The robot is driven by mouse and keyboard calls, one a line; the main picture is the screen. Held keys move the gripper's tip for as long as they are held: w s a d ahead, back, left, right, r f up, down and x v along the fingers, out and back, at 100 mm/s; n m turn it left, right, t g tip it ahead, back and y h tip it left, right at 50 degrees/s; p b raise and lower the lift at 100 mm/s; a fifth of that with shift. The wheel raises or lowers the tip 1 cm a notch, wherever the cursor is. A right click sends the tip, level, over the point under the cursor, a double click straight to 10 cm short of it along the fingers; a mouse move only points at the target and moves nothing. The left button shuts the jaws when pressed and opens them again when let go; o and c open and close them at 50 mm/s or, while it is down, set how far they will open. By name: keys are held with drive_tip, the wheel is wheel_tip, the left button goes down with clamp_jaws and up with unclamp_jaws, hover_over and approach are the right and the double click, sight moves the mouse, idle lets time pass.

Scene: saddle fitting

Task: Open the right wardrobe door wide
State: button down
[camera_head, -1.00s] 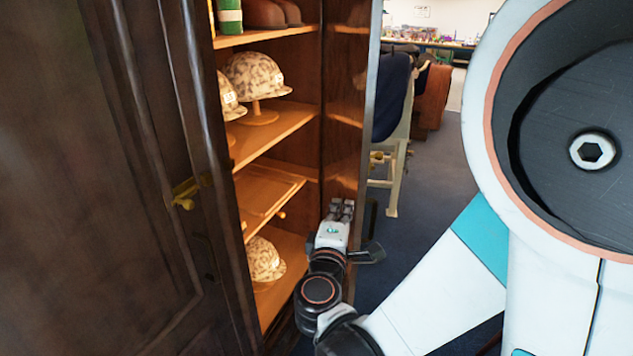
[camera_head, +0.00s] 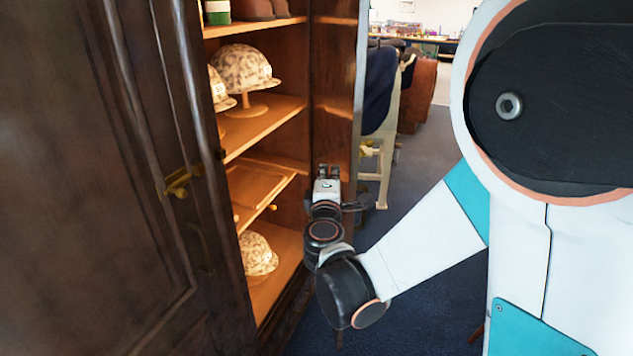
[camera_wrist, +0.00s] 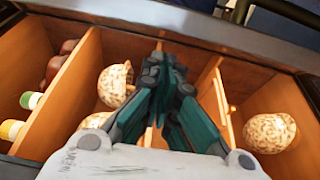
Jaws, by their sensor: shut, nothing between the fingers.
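The dark wooden wardrobe stands open on its right side. A dark wood panel (camera_head: 338,60) at the right of the shelves, with a pale glossy edge, looks like the right door swung out, its inner face toward the shelves. I cannot tell its exact angle. The left door (camera_head: 75,180) is shut and has a brass handle (camera_head: 178,182). My gripper (camera_head: 328,170) is shut and empty, in front of the lower part of the panel. Whether it touches the panel is unclear. In the wrist view my gripper's fingertips (camera_wrist: 165,65) meet above the shelf compartments.
Shelves hold patterned helmets, one on a stand (camera_head: 245,68) and one low down (camera_head: 257,254). A green and white item (camera_head: 217,12) sits on the top shelf. Right of the panel are a pale-framed chair (camera_head: 380,100), a brown seat (camera_head: 417,95) and clear dark carpet (camera_head: 425,150).

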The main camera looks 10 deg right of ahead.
drive_tip(key=shift+d, duration=0.65)
drive_tip(key=shift+d, duration=0.1)
